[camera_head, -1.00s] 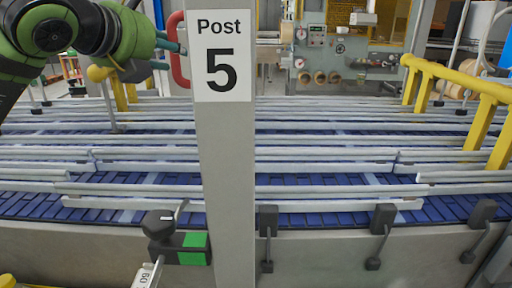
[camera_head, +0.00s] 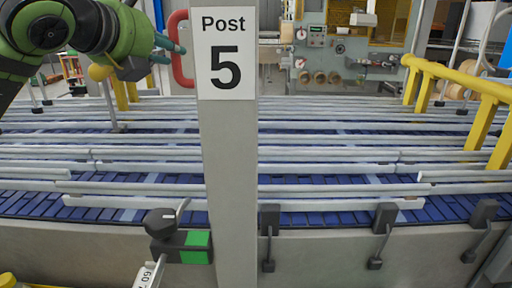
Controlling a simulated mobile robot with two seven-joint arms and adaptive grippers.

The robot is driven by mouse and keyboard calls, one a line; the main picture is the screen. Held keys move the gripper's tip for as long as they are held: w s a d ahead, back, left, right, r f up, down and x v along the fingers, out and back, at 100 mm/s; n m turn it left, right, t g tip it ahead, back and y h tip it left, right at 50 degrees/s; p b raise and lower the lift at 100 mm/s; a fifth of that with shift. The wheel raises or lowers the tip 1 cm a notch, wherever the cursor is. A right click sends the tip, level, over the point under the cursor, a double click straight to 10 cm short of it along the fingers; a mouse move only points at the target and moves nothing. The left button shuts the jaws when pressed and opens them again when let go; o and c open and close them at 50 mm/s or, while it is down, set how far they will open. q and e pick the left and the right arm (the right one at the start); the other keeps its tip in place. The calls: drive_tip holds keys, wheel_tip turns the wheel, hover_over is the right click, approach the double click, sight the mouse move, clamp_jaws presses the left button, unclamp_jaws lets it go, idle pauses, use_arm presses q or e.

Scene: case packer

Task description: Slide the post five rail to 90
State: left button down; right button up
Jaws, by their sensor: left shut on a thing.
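The grey post labelled "Post 5" (camera_head: 229,150) stands upright in the middle. At its lower left is a clamp with a black knob (camera_head: 160,222) and a green block (camera_head: 196,240). A pale scale strip (camera_head: 150,272) marked 60 runs down from the clamp, its lower part cut off by the frame. The front grey guide rail (camera_head: 330,205) passes behind the post. My left gripper (camera_head: 180,49) is at upper left, its teal fingertips at the red handle (camera_head: 178,70) beside the post sign. It is shut, seemingly on that handle; the contact is partly hidden. My right gripper is out of view.
Several grey rails cross a blue conveyor (camera_head: 310,218). Black brackets (camera_head: 385,217) line the front edge on the right. A yellow guard rail (camera_head: 455,78) stands at right, and a packing machine (camera_head: 335,50) behind.

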use_arm(q)
drive_tip(key=shift+s+d+f+b, duration=0.2)
drive_tip(key=shift+s+b, duration=0.1)
drive_tip(key=shift+s, duration=0.2)
drive_tip(key=shift+s+d+f+b, duration=0.15)
drive_tip(key=shift+s+b, duration=0.1)
drive_tip(key=shift+s, duration=0.25)
drive_tip(key=shift+a, duration=0.1)
drive_tip(key=c, duration=1.1)
unclamp_jaws()
drive_tip(key=shift+r, duration=0.15)
drive_tip(key=shift+w, duration=0.1)
drive_tip(key=shift+r, duration=0.1)
drive_tip(key=b+v, duration=0.2)
drive_tip(key=v, duration=0.5)
drive_tip(key=shift+r, duration=0.1)
